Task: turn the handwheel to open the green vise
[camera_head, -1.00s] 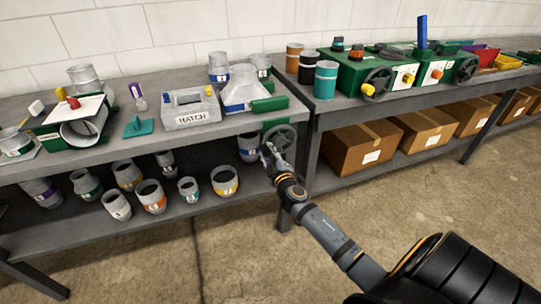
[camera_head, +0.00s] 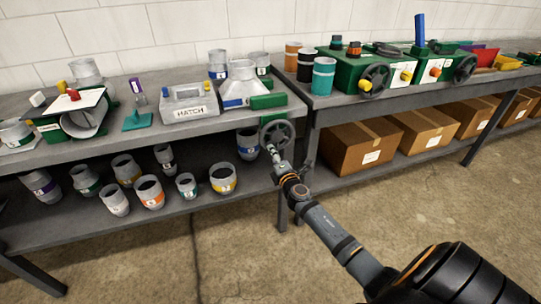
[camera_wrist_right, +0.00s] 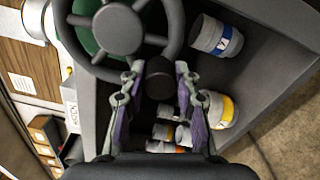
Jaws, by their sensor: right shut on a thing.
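The green vise (camera_head: 268,102) sits at the right end of the left bench, and a grey duct piece (camera_head: 241,84) stands at its green blocks. Its dark spoked handwheel (camera_head: 277,133) hangs at the bench's front edge; the handwheel also fills the upper left of the wrist view (camera_wrist_right: 119,29). My right gripper (camera_head: 270,147) is at the wheel's lower left. In the wrist view my right gripper (camera_wrist_right: 159,82) is shut on the wheel's dark round handle knob (camera_wrist_right: 159,72), with one finger on each side. My left gripper is out of view.
Several banded duct collars (camera_head: 150,191) stand on the shelf below. A grey HATCH carrier (camera_head: 189,105) is left of the vise. Another green machine with a handwheel (camera_head: 374,81) stands on the right bench. Cardboard boxes (camera_head: 358,147) sit beneath it. The concrete floor in front is clear.

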